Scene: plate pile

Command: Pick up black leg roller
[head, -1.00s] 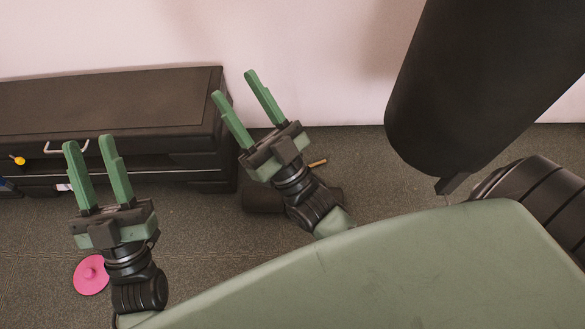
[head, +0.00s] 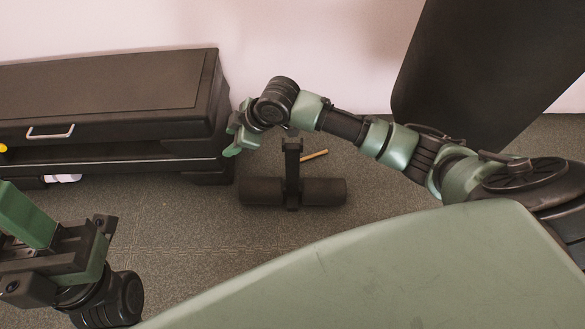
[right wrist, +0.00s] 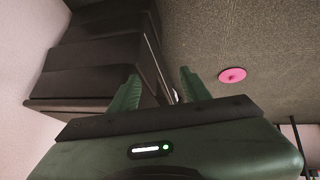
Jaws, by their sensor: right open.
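The black leg roller (head: 292,190) lies on the grey floor in the head view. It has two dark foam cylinders on either side of an upright black post. My right gripper (head: 238,138) is left of the post and above the floor, beside the bench's end, apart from the roller. Its two green fingers are spread and empty in the right wrist view (right wrist: 160,88). I cannot make out the roller in the right wrist view. My left gripper (head: 28,215) is at the lower left edge, far from the roller, with its fingertips partly cut off.
A long dark bench (head: 105,85) with a metal handle stands against the wall at left. A small wooden stick (head: 314,155) lies behind the roller. A pink disc (right wrist: 232,75) lies on the floor. Floor before the roller is clear.

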